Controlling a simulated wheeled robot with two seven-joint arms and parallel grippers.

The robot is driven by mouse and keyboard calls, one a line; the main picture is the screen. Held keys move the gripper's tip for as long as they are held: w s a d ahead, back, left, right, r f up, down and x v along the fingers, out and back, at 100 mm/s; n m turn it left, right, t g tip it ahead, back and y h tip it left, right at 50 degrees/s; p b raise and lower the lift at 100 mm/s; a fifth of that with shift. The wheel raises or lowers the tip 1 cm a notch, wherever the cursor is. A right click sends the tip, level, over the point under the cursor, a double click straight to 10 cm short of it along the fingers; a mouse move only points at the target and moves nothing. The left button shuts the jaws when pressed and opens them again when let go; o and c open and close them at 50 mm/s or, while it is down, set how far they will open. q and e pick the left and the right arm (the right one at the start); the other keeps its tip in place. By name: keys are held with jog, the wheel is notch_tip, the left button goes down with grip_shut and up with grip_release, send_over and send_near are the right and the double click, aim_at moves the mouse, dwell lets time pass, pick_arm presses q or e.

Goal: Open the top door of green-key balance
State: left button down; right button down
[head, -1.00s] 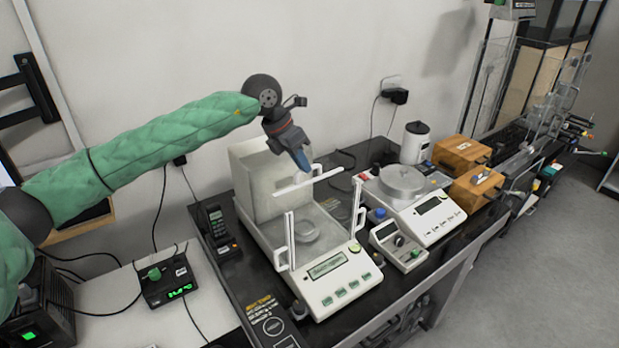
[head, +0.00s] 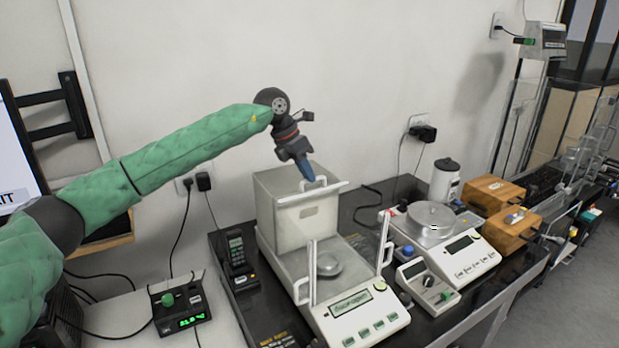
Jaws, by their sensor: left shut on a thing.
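The green-key balance (head: 360,318) stands on the dark bench, with green keys and a lit display at its front. Its weighing pan (head: 328,264) shows inside the draft shield, between upright side handles. The top door (head: 313,192), with a white bar handle, lies far back over the rear housing (head: 270,190). My left gripper (head: 308,176) is at this handle from above, its blue fingers shut on it. The fingertips are small and partly hidden by the handle. My right gripper is not in view.
A second balance (head: 462,246) with a round pan stands to the right, with a small grey instrument (head: 428,283) between. Wooden boxes (head: 508,228) and a white canister (head: 444,180) are farther right. A handset (head: 237,252) stands at the left. The wall is close behind.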

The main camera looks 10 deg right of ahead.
pick_arm(q)
jog(key=shift+w, duration=0.1)
dwell(0.3)
jog(key=c, duration=1.5)
grip_release()
